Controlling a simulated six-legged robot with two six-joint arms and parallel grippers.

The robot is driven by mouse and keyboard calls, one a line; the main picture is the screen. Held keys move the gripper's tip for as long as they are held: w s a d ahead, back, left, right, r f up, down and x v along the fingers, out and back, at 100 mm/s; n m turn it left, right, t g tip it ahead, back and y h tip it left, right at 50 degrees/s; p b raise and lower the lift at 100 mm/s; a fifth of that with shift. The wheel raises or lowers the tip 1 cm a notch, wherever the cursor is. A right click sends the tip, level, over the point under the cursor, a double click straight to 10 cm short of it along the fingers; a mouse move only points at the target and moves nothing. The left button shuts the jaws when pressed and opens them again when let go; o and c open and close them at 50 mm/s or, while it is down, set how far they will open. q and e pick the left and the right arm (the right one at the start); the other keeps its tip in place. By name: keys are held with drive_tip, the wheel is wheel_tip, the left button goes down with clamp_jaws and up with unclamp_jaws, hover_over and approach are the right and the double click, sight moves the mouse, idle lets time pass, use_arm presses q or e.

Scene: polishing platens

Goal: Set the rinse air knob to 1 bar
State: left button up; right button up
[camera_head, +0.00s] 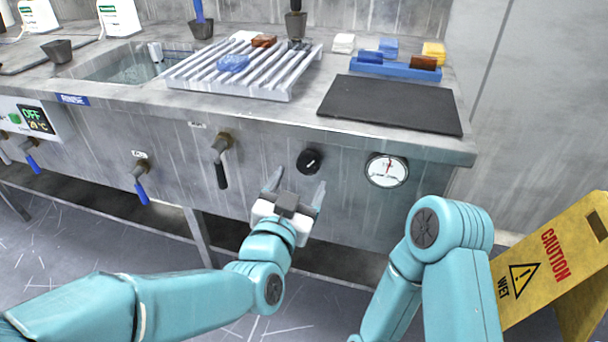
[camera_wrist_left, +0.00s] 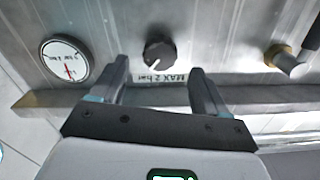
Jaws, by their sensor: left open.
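The rinse air knob (camera_head: 309,161) is a round black knob with a white mark on the front panel of the steel bench. It also shows in the left wrist view (camera_wrist_left: 159,55), beside a label reading "MAX 2 bar" (camera_wrist_left: 166,78). A round white pressure gauge (camera_head: 387,170) with a red needle is to its right; it also shows in the left wrist view (camera_wrist_left: 65,61). My left gripper (camera_head: 295,190) is open and empty, just below and in front of the knob, apart from it. The gauge reading is too small to tell. My right gripper is out of view.
Several valves with lever handles, one black (camera_head: 221,160) and one blue (camera_head: 140,180), sit left of the knob. The bench top holds a slatted rack (camera_head: 190,75), a black mat (camera_head: 392,102) and a blue tray (camera_head: 395,69). A yellow caution sign (camera_head: 548,262) stands at right.

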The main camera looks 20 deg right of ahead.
sight(307, 167)
use_arm(q)
drive_tip(key=shift+x, duration=2)
drive_tip(key=c, duration=1)
drive_tip(key=shift+f+n+b, duration=0.15)
drive_tip(key=shift+n+b, duration=0.35)
drive_tip(key=shift+b, duration=0.3)
drive_tip(key=shift+c, duration=0.2)
drive_tip(key=shift+n, duration=0.3)
drive_tip(key=o, duration=1)
drive_tip(key=shift+o, duration=0.2)
